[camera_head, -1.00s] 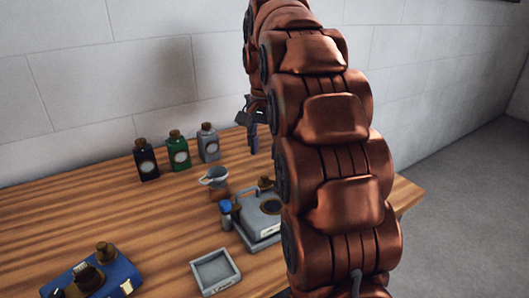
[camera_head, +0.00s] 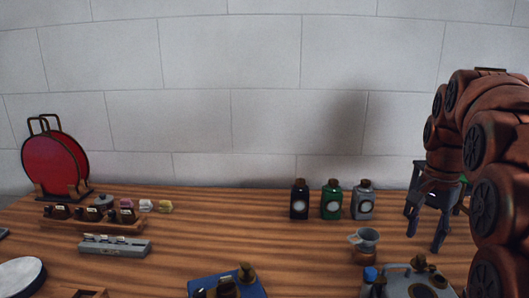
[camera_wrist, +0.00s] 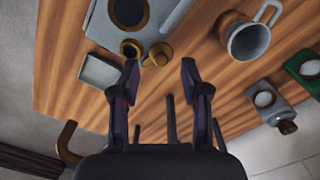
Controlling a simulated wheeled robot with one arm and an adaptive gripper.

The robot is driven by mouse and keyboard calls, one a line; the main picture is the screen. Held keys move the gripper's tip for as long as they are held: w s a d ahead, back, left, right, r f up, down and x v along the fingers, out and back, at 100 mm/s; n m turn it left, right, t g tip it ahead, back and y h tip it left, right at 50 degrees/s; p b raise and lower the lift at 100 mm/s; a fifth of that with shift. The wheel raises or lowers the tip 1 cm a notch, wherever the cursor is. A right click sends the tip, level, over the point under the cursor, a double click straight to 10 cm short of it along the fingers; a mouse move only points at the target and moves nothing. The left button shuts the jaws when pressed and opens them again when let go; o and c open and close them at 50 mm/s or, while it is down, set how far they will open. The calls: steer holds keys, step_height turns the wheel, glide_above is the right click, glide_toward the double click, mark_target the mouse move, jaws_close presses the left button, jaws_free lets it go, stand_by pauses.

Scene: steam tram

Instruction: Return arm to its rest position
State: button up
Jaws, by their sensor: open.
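My copper-coloured arm stands at the right side of the head view. My gripper (camera_head: 425,232) hangs from its end, pointing down above the right part of the wooden table (camera_head: 210,228). Its two fingers are apart with nothing between them. In the wrist view my gripper (camera_wrist: 160,68) is also open and empty, over the bare table near a grey device with a brass part (camera_wrist: 158,54). My arm's lower links are partly cut off by the picture's right edge.
Three corked bottles, black (camera_head: 299,201), green (camera_head: 331,201) and grey (camera_head: 363,201), stand left of my gripper. A grey cup (camera_head: 364,242) and a grey device (camera_head: 415,284) are near it. Red discs (camera_head: 55,165) stand far left. The table's middle is largely clear.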

steer(key=s+a+f+n, duration=0.2)
steer(key=s+a, duration=0.1)
steer(key=s, duration=0.1)
steer(key=s+a+f+n, duration=0.1)
steer(key=s+a+f, duration=0.1)
steer(key=s+a, duration=0.2)
steer(key=s+a+f+n+g, duration=0.1)
steer(key=s+a+f+n, duration=0.1)
steer(key=s+a+f, duration=0.1)
steer(key=shift+s+a+f+n, duration=0.15)
steer(key=shift+s+a, duration=0.1)
steer(key=shift+s, duration=0.15)
steer(key=shift+s+a+r+n, duration=0.15)
steer(key=shift+s+a, duration=0.1)
steer(key=shift+s, duration=0.15)
steer(key=s+a+f+n+g, duration=0.1)
steer(key=s+a+f+n, duration=0.2)
steer(key=s+f, duration=0.35)
steer(key=s+a+f+n, duration=0.2)
steer(key=s+f, duration=0.1)
steer(key=s, duration=0.6)
step_height(320, 180, up, 13)
steer(key=p, duration=1.2)
steer(key=shift+w+a+n, duration=0.2)
steer(key=shift+w+n, duration=0.1)
steer(key=shift+w, duration=0.05)
